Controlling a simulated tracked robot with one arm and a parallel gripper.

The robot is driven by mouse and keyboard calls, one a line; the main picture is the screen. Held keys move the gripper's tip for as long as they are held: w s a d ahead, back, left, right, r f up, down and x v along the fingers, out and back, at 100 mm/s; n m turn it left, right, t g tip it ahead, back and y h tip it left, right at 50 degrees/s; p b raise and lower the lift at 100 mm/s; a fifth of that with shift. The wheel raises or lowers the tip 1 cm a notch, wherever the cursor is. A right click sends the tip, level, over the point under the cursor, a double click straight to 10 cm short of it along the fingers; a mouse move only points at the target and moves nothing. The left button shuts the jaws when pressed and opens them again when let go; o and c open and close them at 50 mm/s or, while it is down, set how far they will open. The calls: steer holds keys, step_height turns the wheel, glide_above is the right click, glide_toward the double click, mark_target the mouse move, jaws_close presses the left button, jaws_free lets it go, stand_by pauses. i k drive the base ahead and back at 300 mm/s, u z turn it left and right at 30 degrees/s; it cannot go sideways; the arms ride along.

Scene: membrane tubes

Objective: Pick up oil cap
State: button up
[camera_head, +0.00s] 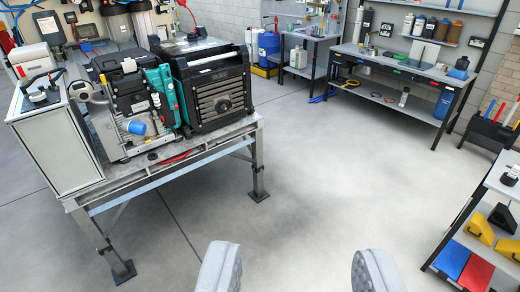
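My gripper (297,268) shows at the bottom of the view as two pale grey padded fingers set wide apart. It is open, with only bare floor between the fingers. I cannot pick out the oil cap for certain. A small dark round piece (152,156) lies near the front edge of the metal table (215,142), below the teal and black engine unit (135,105). It is too small to tell whether it is the cap. My gripper is well apart from the table, to its lower right.
A black generator-like machine (215,90) and a pale cabinet (62,145) stand on the table. A workbench (405,68) with bottles stands at the back right. A shelf unit (478,235) with yellow parts is at right. The grey floor (320,170) between is clear.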

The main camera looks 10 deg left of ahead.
mark_target(152, 157)
steer(key=z, duration=0.2)
steer(key=i, duration=1.65)
steer(key=u, duration=0.6)
steer(key=i, duration=1.1)
steer(key=u, duration=1.15)
steer(key=i, duration=0.55)
steer(key=u, duration=0.35)
steer(key=k, duration=0.9)
steer(key=u, duration=0.15)
steer(key=i, duration=1.1)
steer(key=z, duration=0.05)
